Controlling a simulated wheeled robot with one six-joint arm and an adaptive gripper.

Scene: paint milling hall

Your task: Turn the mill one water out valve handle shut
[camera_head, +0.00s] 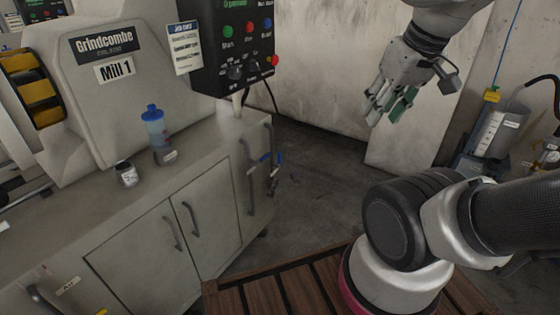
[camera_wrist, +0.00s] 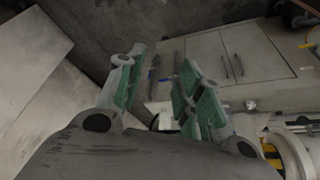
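Mill 1 (camera_head: 110,85) stands on a grey cabinet at the left of the head view. At the cabinet's right end, grey pipes (camera_head: 250,180) carry small blue valve handles: one lies about level (camera_head: 263,158) and one stands about upright (camera_head: 280,157). I cannot tell which is the water out handle. A small blue patch by the pipes (camera_wrist: 152,74) also shows in the wrist view, seen between my fingers. My gripper (camera_head: 386,108) is open and empty in the air, right of the pipes and apart from them. Its green-padded fingers are spread in the wrist view (camera_wrist: 155,82).
A black control box (camera_head: 232,45) hangs above the cabinet's right end, with a cable below it. A blue-capped bottle (camera_head: 155,135) and a small jar (camera_head: 126,173) stand on the cabinet top. The floor (camera_head: 320,160) beside the pipes is clear. A pale panel leans on the wall behind.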

